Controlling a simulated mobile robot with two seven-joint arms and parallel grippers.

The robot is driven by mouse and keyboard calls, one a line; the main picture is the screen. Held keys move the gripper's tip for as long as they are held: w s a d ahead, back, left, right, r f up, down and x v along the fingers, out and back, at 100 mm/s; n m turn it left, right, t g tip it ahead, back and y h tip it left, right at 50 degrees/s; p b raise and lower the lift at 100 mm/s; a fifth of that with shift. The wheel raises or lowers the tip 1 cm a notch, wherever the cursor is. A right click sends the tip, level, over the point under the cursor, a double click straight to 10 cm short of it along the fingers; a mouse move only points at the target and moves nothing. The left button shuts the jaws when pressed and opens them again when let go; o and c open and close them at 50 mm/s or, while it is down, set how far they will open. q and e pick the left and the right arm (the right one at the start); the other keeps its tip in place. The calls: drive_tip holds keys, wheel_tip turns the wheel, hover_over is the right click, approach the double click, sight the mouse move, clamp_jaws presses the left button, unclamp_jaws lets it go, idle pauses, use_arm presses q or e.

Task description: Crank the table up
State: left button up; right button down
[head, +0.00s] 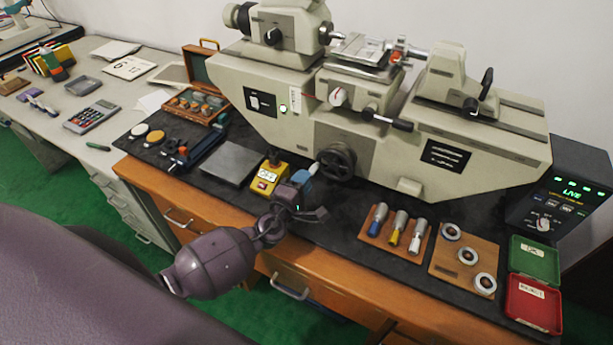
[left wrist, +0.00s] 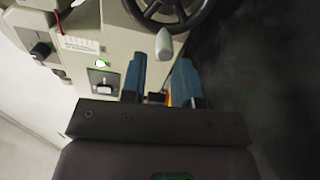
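The black handwheel (head: 337,162) sits on the front of the large beige measuring machine (head: 400,130). Its pale crank knob (head: 314,168) is at the wheel's left side. The machine's small table (head: 362,52) is above, between the two heads. My left gripper (head: 301,177) is just left of and below the wheel, close to the knob. In the left wrist view the wheel (left wrist: 168,10) is at the top, and the knob (left wrist: 163,46) lies in line with the gap between the two blue, parted fingers (left wrist: 160,68). I see no grip on it. My right gripper is not in view.
Right of the gripper are a rack of coloured plugs (head: 395,233), a ring board (head: 463,262), and green (head: 534,258) and red (head: 534,304) trays.

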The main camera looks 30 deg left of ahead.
use_arm(q)
drive_tip(key=s, duration=0.5)
drive_tip(key=shift+s, duration=0.3)
drive_tip(key=shift+a, duration=0.1)
idle(0.4)
